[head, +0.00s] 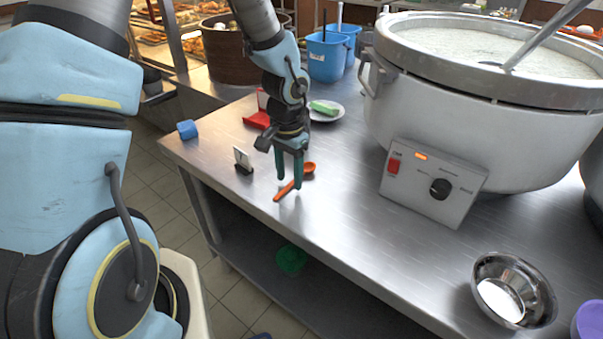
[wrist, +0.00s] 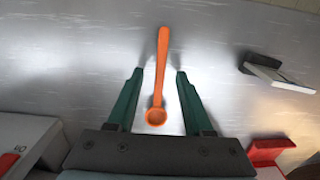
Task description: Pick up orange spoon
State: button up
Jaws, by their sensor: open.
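The orange spoon (head: 285,190) lies on the steel table, partly behind my gripper in the head view. In the wrist view the orange spoon (wrist: 161,75) lies lengthwise, its bowl nearest the gripper's base and its handle pointing away. My gripper (head: 289,184) points down over the spoon. Its two green fingers (wrist: 159,72) are open, one on each side of the spoon, with a gap on both sides. I cannot tell the exact height of the fingertips above the table.
A red object (head: 256,120), a blue block (head: 187,130) and a plate with a green item (head: 325,109) are behind. The large stockpot (head: 470,125) stands right, a metal bowl (head: 512,290) at front right. Table between is clear.

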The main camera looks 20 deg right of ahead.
jog(key=shift+f, duration=0.55)
grip_shut()
